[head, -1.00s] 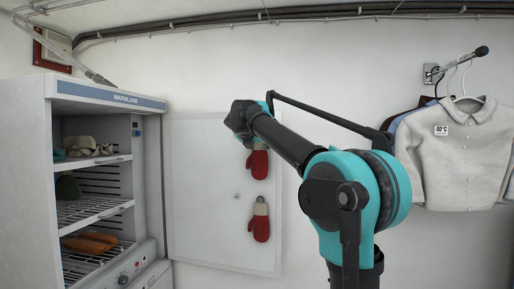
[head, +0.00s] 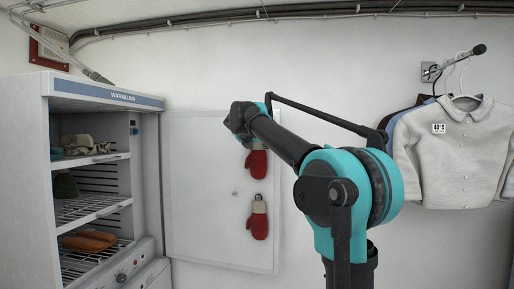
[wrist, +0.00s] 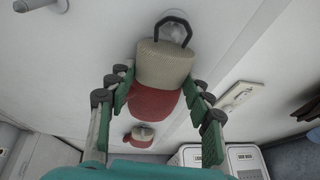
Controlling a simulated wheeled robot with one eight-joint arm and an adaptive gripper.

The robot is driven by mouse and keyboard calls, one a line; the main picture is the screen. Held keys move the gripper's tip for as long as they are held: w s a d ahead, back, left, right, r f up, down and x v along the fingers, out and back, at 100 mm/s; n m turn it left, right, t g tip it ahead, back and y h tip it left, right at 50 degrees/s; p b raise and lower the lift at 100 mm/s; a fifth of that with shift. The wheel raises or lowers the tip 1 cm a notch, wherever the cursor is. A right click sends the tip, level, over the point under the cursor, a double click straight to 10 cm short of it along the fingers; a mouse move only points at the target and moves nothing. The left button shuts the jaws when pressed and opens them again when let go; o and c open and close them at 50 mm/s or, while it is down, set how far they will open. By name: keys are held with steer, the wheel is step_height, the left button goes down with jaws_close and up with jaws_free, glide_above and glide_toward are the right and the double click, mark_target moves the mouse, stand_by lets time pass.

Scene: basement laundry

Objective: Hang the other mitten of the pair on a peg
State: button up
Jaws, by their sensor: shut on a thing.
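A red mitten with a beige knitted cuff and a dark hanging loop (wrist: 165,68) sits between the fingers of my gripper (wrist: 158,86), which is shut on it. In the head view this mitten (head: 257,164) hangs cuff up in front of the white panel, its top hidden behind my arm. A peg (wrist: 42,4) sticks out at the wrist view's upper left.
A white drying cabinet (head: 98,90) with loaded shelves stands open at the left. A pale shirt (head: 455,150) and darker garments hang on a wall rail at the right. A small knob (head: 235,193) shows on the white panel (head: 200,225).

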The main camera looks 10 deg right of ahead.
steer(key=o, duration=1.2)
steer(key=shift+s, duration=0.1)
steer(key=v, duration=1.2)
steer(key=s+d+f+m+g+y, duration=0.1)
steer(key=s+d+f+m+g, duration=0.15)
steer(key=f+m, duration=0.65)
steer(key=s+d+f+m+g, duration=0.1)
steer(key=s+d+f+m, duration=0.2)
steer(key=f, duration=1.2)
steer(key=s+d+f+m+g+y, duration=0.1)
steer(key=s+d+f+m+g, duration=0.3)
steer(key=f, duration=0.8)
steer(key=s+f+m+y, duration=0.1)
steer(key=s+f+m, duration=0.4)
steer(key=s+f, duration=0.3)
steer(key=s+a+f+m+y, duration=0.1)
steer(key=s+f+m, duration=0.4)
steer(key=s+f, duration=0.3)
steer(key=s+a+f+m+y, duration=0.1)
steer(key=s+f+m, duration=0.4)
steer(key=s+f, duration=0.3)
steer(key=shift+f+g, duration=0.25)
steer(key=shift+f, duration=0.65)
